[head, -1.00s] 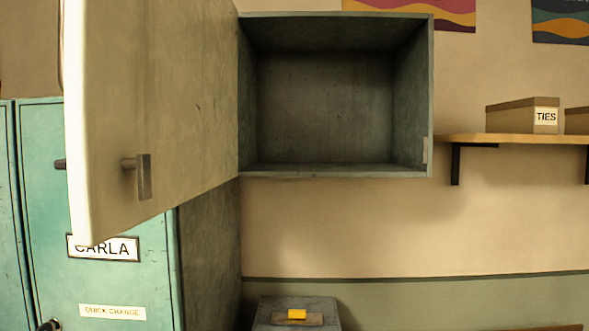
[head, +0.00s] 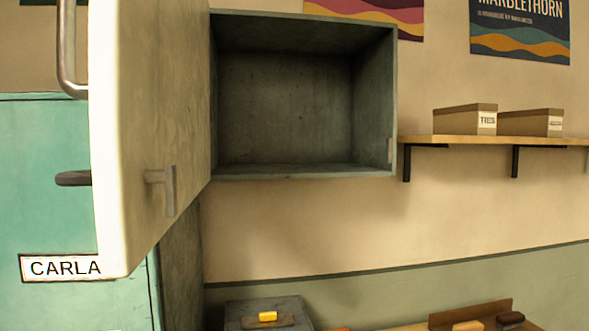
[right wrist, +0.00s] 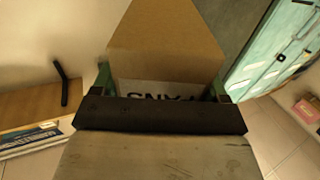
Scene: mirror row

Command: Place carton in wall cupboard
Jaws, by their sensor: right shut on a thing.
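The wall cupboard (head: 390,105) hangs in the middle of the head view, its grey interior bare. Its cream door (head: 145,110) is swung wide open to the left, with a metal handle (head: 168,190) near its lower edge. The brown cardboard carton (right wrist: 165,45) fills the upper middle of the right wrist view, a white label with upside-down dark letters partly showing. My right gripper (right wrist: 160,85) is shut on the carton, a green finger at each side. The carton and right gripper do not show in the head view. My left gripper is in neither view.
A teal locker (head: 55,215) marked CARLA stands behind the open door. A wall shelf (head: 500,139) with two boxes is on the right. Below the cupboard is a grey box (head: 240,310) with a yellow item (head: 268,316) on top. The wall beneath the cupboard is clear.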

